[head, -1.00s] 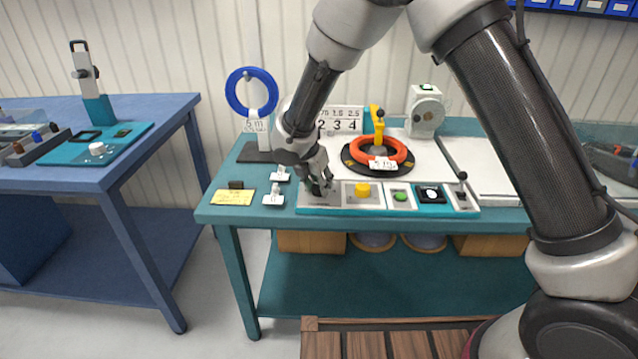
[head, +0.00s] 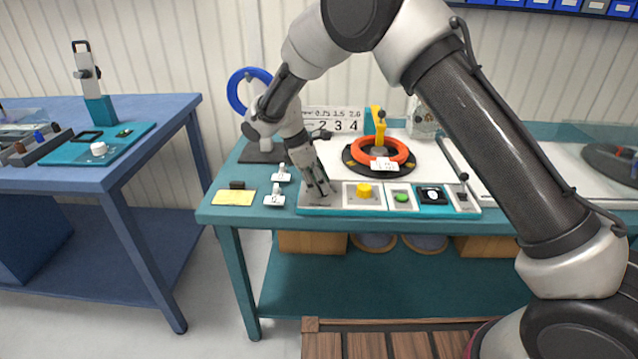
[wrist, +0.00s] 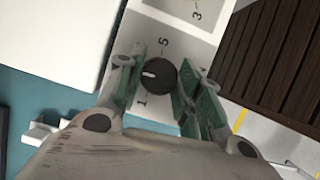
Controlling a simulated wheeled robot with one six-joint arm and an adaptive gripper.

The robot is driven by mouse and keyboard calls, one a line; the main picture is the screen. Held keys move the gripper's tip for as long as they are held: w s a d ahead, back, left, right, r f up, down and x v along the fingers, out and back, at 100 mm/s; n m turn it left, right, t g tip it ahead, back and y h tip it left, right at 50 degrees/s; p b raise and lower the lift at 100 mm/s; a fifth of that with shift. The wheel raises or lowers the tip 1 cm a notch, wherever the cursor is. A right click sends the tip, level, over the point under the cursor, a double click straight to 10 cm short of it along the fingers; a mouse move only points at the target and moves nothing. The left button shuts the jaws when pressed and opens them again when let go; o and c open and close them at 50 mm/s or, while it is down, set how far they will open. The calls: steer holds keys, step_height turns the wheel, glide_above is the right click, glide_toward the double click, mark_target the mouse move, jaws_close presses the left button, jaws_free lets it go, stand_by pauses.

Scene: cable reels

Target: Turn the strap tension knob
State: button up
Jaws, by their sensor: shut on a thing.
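A round black knob (wrist: 159,77) with a white pointer line sits on a light panel plate in the wrist view. The figures 1 and 5 are printed beside it. Its pointer faces left in that view. The fingers of my gripper (wrist: 163,84) stand on both sides of the knob and are shut on it. In the head view my gripper (head: 322,192) reaches down, tilted, to the left end of the control panel (head: 335,212). There the fingers hide the knob.
Right along the panel are a yellow knob (head: 364,190), a green button (head: 401,197) and a lever (head: 463,188). An orange ring (head: 402,150) lies on a black turntable behind. White tags (head: 274,198) and a yellow note (head: 233,197) lie left of the panel.

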steer(key=m+g, duration=0.1)
steer(key=m, duration=0.3)
steer(key=shift+w+m+g, duration=0.15)
steer(key=shift+m+g, duration=0.15)
steer(key=shift+g, duration=0.1)
steer(key=shift+m+g+y, duration=0.5)
steer(key=shift+m+g, duration=0.1)
steer(key=shift+m, duration=1.4)
steer(key=o, duration=1)
steer(key=v, duration=1.2)
steer(key=shift+w+d, duration=0.1)
steer(key=shift+w, duration=0.1)
